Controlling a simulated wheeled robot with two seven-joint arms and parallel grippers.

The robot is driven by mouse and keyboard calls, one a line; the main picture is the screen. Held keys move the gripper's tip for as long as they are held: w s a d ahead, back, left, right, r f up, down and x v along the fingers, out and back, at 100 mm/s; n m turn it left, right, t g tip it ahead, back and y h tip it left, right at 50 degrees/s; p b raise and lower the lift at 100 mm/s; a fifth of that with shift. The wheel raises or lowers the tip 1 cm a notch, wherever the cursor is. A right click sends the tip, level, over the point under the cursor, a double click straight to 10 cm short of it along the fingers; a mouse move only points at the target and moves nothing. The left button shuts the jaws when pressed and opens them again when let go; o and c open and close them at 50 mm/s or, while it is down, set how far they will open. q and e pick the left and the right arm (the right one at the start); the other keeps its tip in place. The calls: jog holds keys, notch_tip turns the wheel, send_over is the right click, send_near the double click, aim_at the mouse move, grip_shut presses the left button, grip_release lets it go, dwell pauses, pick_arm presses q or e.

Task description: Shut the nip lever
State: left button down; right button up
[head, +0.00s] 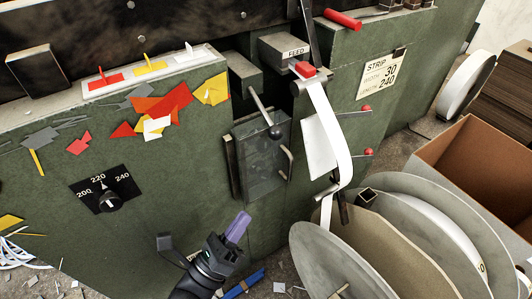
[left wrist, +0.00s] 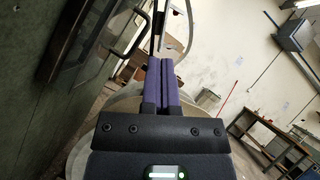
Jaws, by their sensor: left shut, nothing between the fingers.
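A metal lever with a black ball knob (head: 276,131) slants down in front of a clear-fronted guard (head: 262,170) on the green machine, below the FEED block. I cannot tell for sure that it is the nip lever; two thin rods with red knobs (head: 366,107) also stick out to its right. My left gripper (head: 236,228) is below the guard, apart from it and from the lever. Its purple fingers are shut and empty; they show pressed together in the left wrist view (left wrist: 162,80). My right gripper is not in view.
A white strip (head: 335,135) hangs from the feed head toward large grey reel discs (head: 330,262) at lower right. A dial (head: 108,202) sits on the green panel at left. An open cardboard box (head: 465,150) stands at right. Paper scraps lie on the machine and floor.

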aim_at(264, 111)
pick_arm(q)
jog(key=x, duration=0.4)
jog(key=a+r+x, duration=0.1)
jog(key=x, duration=0.3)
jog(key=a+r+b+x, duration=0.1)
jog(key=x, duration=0.4)
jog(key=shift+s+r, duration=0.15)
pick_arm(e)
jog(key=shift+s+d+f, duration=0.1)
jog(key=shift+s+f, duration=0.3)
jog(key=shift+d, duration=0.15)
